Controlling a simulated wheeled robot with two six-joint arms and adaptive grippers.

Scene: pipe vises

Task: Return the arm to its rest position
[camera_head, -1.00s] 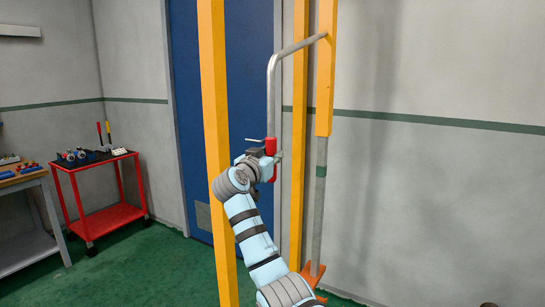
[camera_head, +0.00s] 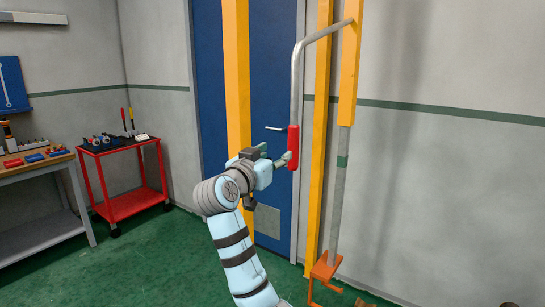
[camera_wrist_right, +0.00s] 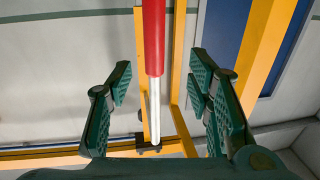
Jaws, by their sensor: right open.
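My right arm (camera_head: 235,235) reaches up from the bottom in the head view. Its gripper (camera_head: 283,160) is close to the lower left side of a red grip (camera_head: 293,148) on a bent grey pipe handle (camera_head: 298,85). In the right wrist view my right gripper (camera_wrist_right: 160,95) has its green finger pads spread wide. The red grip (camera_wrist_right: 153,40) runs between them in that picture, with clear gaps on both sides, so nothing is held. My left gripper is not in view.
Yellow posts (camera_head: 237,70) stand before a blue door (camera_head: 273,95). An orange bracket (camera_head: 325,268) is at the foot of the grey pole. A red cart (camera_head: 130,205) and a workbench (camera_head: 35,165) stand at left. Green floor between is open.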

